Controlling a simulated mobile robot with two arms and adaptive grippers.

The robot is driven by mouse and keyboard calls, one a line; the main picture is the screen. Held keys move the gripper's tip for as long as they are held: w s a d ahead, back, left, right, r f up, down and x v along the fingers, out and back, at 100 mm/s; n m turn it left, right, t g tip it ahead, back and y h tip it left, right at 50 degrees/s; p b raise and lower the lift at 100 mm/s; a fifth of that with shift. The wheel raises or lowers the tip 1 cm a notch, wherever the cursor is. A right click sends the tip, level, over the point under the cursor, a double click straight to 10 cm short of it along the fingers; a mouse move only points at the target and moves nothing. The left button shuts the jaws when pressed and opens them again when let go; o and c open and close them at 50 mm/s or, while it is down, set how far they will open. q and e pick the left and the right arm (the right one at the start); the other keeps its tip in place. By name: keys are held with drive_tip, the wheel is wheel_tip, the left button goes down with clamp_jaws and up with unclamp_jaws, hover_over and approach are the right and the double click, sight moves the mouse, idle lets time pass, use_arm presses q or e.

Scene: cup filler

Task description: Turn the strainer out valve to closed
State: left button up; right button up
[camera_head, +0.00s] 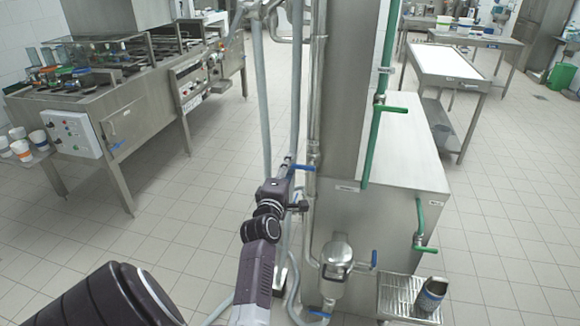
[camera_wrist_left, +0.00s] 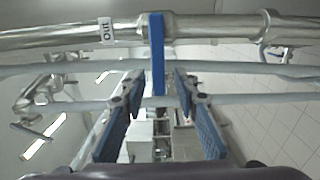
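A valve with a blue lever handle (camera_head: 303,167) sits on the vertical steel piping, right by my left gripper (camera_head: 292,187). In the left wrist view the blue handle (camera_wrist_left: 157,55) stands across the picture at right angles to the steel pipe (camera_wrist_left: 215,27), beside a white label reading "Out" (camera_wrist_left: 105,30). The blue finger pads of my left gripper (camera_wrist_left: 159,86) are spread apart, one on each side of the handle's lower end; I cannot tell whether either touches it. A metal strainer-like body (camera_head: 337,262) sits lower on the piping. My right gripper is out of view.
Thin grey pipes (camera_head: 262,95) run close to my left arm. A steel cabinet (camera_head: 400,150) with green-handled valves stands to the right. Other blue handles (camera_head: 374,259) show lower down. A cup (camera_head: 431,293) stands tilted on a steel grate. Open tiled floor lies left.

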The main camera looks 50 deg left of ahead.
use_arm(q)
drive_tip(key=v, duration=0.7)
idle(0.4)
